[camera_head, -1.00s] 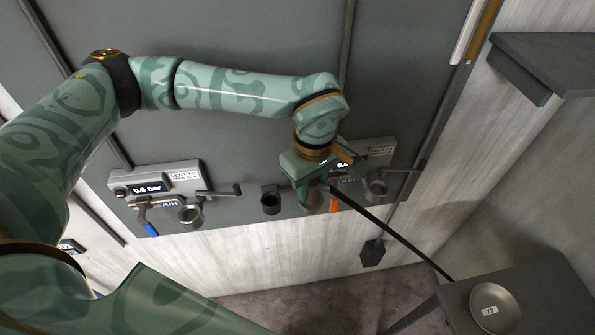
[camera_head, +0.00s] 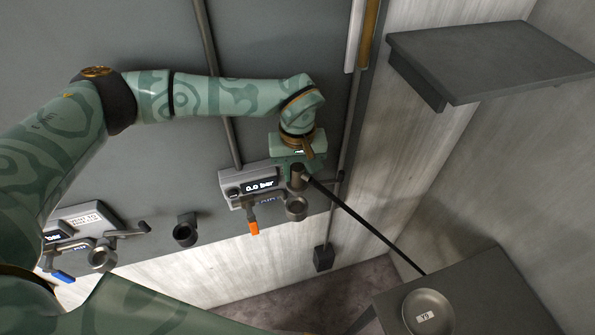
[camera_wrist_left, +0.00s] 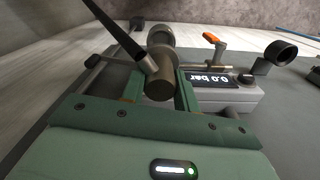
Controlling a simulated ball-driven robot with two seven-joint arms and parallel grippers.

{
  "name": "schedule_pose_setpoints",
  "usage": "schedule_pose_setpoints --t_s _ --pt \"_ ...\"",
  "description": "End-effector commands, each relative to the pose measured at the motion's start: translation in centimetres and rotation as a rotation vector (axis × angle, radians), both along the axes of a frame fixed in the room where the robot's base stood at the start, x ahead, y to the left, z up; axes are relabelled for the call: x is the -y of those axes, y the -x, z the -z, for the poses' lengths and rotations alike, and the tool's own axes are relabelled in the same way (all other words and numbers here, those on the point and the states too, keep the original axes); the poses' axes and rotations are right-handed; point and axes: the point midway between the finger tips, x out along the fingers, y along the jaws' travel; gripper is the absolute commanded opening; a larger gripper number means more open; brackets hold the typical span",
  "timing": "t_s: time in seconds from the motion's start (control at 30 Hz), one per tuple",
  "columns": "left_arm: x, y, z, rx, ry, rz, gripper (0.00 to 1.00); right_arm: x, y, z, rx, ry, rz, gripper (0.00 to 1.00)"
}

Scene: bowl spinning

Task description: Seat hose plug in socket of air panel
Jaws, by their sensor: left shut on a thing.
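My left gripper (camera_head: 297,174) is shut on the hose plug (camera_head: 299,181), a dark metal cylinder with a black hose (camera_head: 365,228) leaving it sideways. In the wrist view the plug (camera_wrist_left: 159,86) sits between the fingers (camera_wrist_left: 160,92). The plug is at the right end of the air panel (camera_head: 262,186), which reads 0.0 bar and has an orange lever (camera_head: 253,222). The panel's round grey socket (camera_head: 296,209) shows just below the plug in the head view and behind it in the wrist view (camera_wrist_left: 161,36). I cannot tell whether they touch. My right gripper is not in view.
A second panel (camera_head: 85,220) with a blue lever (camera_head: 63,276) is at the far left. A dark empty ring holder (camera_head: 185,230) sits between the panels. A table (camera_head: 480,290) with a round dish (camera_head: 428,312) stands lower right. A shelf (camera_head: 490,60) juts out upper right.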

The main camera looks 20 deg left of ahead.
Motion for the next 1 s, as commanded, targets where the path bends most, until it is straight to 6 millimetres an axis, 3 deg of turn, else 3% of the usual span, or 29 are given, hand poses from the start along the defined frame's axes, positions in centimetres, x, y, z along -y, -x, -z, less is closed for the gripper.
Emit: schedule_pose_setpoints --t_s 0.47,1.0 --pt "0.1 -0.2 0.8 0.000 0.001 0.077 0.04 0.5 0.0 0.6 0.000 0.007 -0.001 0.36" --pt "0.1 -0.1 5.6 0.000 0.000 0.077 0.04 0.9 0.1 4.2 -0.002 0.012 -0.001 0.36"
